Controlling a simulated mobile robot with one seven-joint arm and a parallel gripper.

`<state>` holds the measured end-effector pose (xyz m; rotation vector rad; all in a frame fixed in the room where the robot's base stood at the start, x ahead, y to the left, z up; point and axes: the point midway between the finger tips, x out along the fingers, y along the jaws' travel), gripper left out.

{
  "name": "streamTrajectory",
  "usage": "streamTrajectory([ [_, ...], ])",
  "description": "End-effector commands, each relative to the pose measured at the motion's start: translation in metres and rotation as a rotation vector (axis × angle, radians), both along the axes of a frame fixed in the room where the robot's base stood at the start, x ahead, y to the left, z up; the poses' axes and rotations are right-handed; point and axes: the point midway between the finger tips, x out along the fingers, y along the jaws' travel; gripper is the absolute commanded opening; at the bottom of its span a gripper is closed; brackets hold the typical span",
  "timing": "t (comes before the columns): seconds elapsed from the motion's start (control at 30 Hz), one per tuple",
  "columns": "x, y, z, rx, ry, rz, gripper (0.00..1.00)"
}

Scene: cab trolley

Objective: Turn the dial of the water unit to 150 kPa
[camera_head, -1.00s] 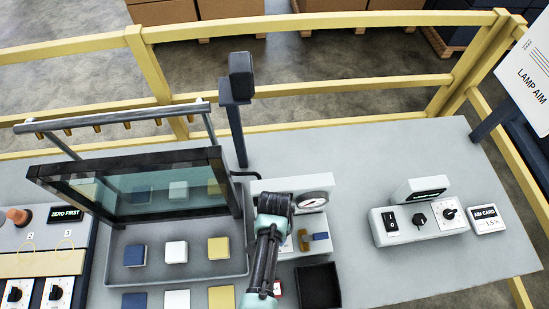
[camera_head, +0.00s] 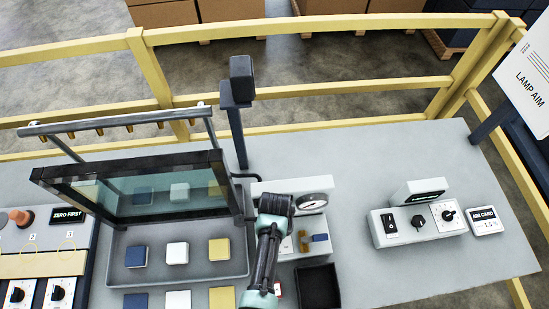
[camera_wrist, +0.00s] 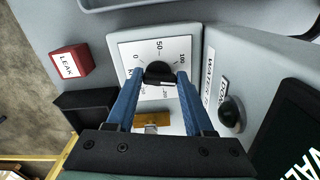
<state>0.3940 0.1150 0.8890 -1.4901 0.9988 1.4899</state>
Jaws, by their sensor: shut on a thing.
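In the head view my wrist hides the dial and fingertips.
A brass valve (camera_wrist: 151,119) sits just below the dial between my fingers. A red LEAK block (camera_wrist: 68,62) and a black open tray (camera_wrist: 84,112) are to the left. A black knob (camera_wrist: 232,113) is to the right. The glass-lidded tray (camera_head: 245,262) stands left of my arm.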

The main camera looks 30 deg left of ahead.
Motion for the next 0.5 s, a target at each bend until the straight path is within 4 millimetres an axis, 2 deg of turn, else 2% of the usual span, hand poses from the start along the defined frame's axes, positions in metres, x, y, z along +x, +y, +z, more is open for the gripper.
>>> streamTrajectory([
  [0.2, 0.0003, -0.0005, -0.0002, -0.001, 0.001, -0.143, 0.0],
  [0.5, 0.0007, -0.0008, -0.0004, -0.001, 0.001, -0.248, 0.0],
])
